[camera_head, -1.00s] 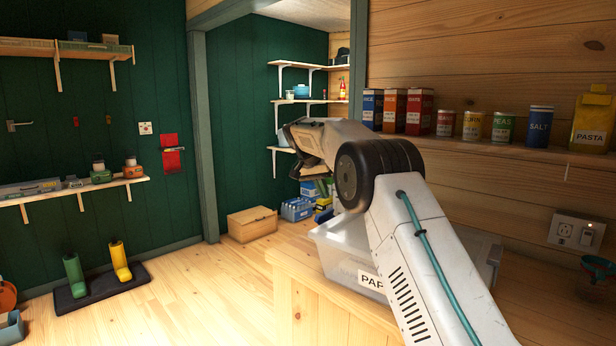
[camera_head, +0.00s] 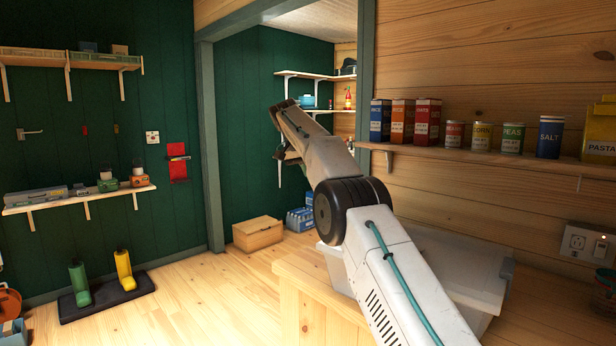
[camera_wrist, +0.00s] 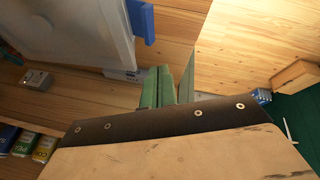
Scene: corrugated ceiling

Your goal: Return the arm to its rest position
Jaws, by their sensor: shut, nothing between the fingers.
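My arm rises from the lower right of the head view, with its black elbow joint right of centre. The pale forearm runs up and left from it. My gripper (camera_head: 283,154) hangs at the far end, small and partly hidden by the forearm; it is shut and I see nothing held.
A lidded plastic bin (camera_head: 440,262) stands on the wooden counter (camera_head: 300,280) behind my arm. A wall shelf (camera_head: 470,156) holds boxes and cans at right. A cardboard box (camera_head: 257,233) and boots (camera_head: 122,270) stand on the floor; the floor between is clear.

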